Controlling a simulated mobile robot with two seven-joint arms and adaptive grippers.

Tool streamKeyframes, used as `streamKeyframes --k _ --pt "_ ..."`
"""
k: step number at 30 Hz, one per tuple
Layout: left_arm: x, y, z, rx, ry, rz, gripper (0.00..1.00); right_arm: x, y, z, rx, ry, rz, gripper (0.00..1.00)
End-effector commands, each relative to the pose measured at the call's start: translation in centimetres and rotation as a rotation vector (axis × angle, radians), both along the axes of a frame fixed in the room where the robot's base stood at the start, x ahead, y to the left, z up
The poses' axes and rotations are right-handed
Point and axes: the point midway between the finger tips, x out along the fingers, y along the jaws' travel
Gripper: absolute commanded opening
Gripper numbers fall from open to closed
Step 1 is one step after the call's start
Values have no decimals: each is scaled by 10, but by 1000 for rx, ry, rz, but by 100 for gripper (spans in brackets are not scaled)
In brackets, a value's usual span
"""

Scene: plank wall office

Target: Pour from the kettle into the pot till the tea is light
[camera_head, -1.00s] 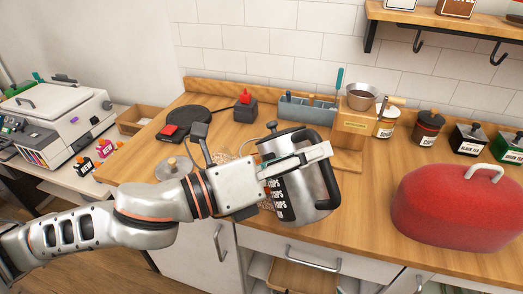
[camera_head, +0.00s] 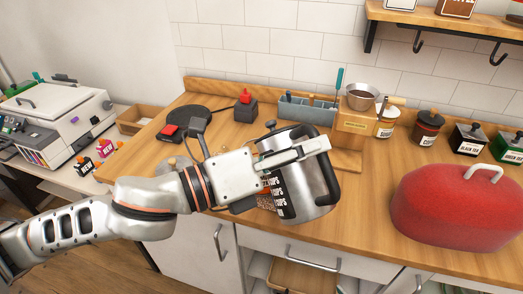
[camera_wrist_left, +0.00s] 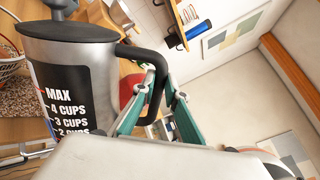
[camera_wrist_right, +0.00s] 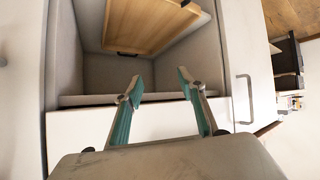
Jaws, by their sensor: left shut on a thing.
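The kettle (camera_head: 312,193) is a silver jug with a black lid, black handle and a black cup scale. My left gripper (camera_head: 308,153) is shut on its handle and holds it over the counter's front part, leaning slightly. The left wrist view shows the handle (camera_wrist_left: 157,88) between the fingers and the scale (camera_wrist_left: 66,108) with "MAX" on top. The pot is mostly hidden behind my arm and the kettle; part of a clear rim (camera_wrist_left: 10,55) with a label shows at the left wrist view's edge. The tea's colour cannot be told. My right gripper (camera_wrist_right: 159,84) is open and empty, low before the cabinet.
A red lidded roaster (camera_head: 450,205) stands right on the wooden counter. A wooden stand (camera_head: 357,126) with a metal strainer, a grey caddy (camera_head: 306,111) and several tea canisters line the back. A black round plate (camera_head: 187,120) is at left.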

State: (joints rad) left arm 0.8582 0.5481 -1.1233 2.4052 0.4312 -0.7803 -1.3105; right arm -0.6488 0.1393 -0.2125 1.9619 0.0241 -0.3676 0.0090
Motion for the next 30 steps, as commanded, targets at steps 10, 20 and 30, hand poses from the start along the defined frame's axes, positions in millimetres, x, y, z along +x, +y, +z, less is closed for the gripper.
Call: streamKeyframes --k 10,20,30 --pt "2 1 8 -14 7 0 0 0 0 2 0 0 0 40" --pt "4 2 11 -21 22 -2 0 1 0 4 0 -2 1 40" --pt "5 3 14 -30 37 -1 0 1 0 5 0 -2 1 40"
